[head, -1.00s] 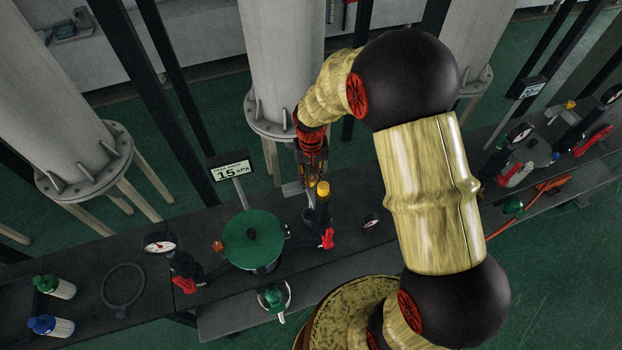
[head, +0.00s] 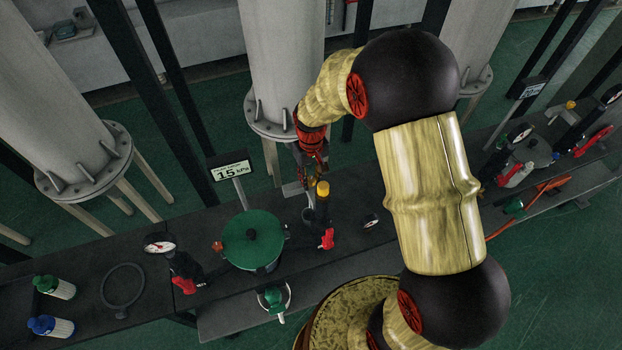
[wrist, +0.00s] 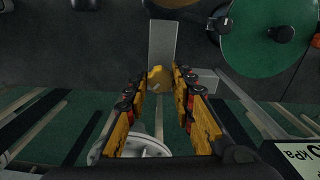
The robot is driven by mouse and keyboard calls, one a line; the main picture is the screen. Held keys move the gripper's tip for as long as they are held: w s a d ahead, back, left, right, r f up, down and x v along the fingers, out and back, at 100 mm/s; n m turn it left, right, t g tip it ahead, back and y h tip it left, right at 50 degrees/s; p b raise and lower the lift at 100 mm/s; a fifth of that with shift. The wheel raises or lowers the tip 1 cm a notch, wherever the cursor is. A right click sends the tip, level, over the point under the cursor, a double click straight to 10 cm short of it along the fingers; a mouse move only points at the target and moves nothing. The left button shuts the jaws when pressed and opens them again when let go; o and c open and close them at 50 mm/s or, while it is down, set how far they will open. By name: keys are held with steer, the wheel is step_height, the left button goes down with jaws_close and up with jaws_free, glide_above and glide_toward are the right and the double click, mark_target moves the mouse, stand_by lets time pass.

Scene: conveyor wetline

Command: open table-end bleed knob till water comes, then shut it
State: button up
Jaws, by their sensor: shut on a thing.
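A small yellow bleed knob (wrist: 157,77) shows in the wrist view at the end of a flat grey bracket (wrist: 162,42) that juts from the bench edge. My gripper (wrist: 159,84) has its yellow fingers on both sides of the knob and is shut on it. In the head view my gripper (head: 314,174) points down at the back edge of the bench, by the bracket (head: 292,189). No water shows in either view.
A large grey column (head: 284,65) rises behind.

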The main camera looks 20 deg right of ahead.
steer(key=shift+n, duration=1.7)
steer(key=shift+n, duration=0.3)
steer(key=o, duration=0.8)
steer(key=shift+r+p, duration=1.7)
steer(key=shift+r, duration=1.3)
